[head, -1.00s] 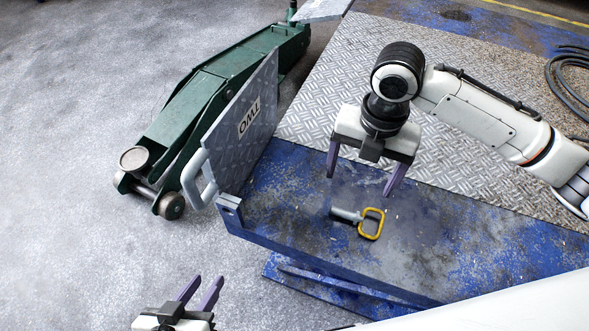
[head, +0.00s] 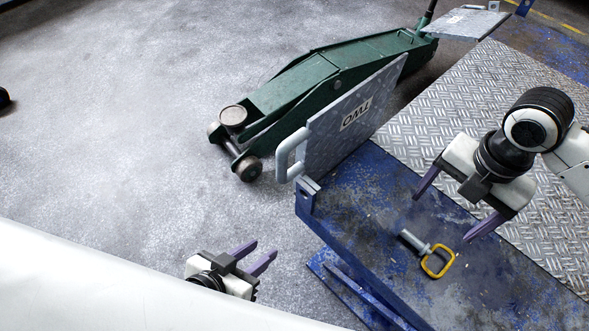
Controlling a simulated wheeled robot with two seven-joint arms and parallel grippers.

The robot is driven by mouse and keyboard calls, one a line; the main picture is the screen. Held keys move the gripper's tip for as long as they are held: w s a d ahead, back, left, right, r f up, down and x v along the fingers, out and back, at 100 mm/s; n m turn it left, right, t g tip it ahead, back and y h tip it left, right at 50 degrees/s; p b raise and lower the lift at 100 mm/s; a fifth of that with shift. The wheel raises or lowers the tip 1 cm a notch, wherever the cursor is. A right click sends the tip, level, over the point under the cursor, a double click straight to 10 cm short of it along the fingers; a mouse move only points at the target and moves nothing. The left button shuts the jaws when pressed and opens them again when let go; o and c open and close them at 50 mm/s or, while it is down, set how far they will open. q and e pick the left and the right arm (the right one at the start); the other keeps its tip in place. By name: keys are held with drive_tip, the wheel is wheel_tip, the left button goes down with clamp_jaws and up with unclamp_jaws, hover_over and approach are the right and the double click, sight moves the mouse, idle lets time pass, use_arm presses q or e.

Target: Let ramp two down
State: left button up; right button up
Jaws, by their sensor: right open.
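Ramp two (head: 344,124) is a grey metal plate with a "TWO" label, standing steeply upright at the edge of the blue platform. A light grey handle (head: 291,155) sticks out at its near left end. A pin with a yellow loop handle (head: 437,261) lies on the blue deck. My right gripper (head: 446,209) is open and empty above the deck, with the pin below and in front of it. My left gripper (head: 259,253) is low, left of the platform, its two purple fingers apart with nothing between them.
A green trolley jack (head: 310,84) stands on the grey floor behind the ramp. The blue platform (head: 375,205) has a chequer-plate top (head: 440,115). Another plate (head: 466,23) shows at the far end. The floor at left is open.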

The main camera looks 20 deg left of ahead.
drive_tip(key=c, duration=0.4)
drive_tip(key=w+m+t+y, duration=0.1)
drive_tip(key=w, duration=0.1)
drive_tip(key=w+a+f+m+t+y, duration=0.1)
drive_tip(key=w+t, duration=0.1)
drive_tip(key=w, duration=0.1)
drive_tip(key=w+a+f+m+t+y, duration=0.1)
drive_tip(key=w, duration=0.2)
drive_tip(key=shift+a+f+t, duration=0.15)
drive_tip(key=shift+t, duration=0.15)
drive_tip(key=c, duration=1.4)
drive_tip(key=w+r+t+y, duration=0.2)
drive_tip(key=w+t, duration=0.1)
drive_tip(key=w+a+r+m+t+y, duration=0.1)
drive_tip(key=w, duration=0.1)
drive_tip(key=shift+a+r+t+p, duration=0.1)
drive_tip(key=shift+t+p, duration=0.2)
drive_tip(key=shift+t, duration=0.1)
clamp_jaws()
drive_tip(key=n+y, duration=0.4)
drive_tip(key=y, duration=0.6)
approach(350, 96)
drive_tip(key=b+x, duration=0.1)
drive_tip(key=x, duration=0.5)
drive_tip(key=shift+a, duration=0.2)
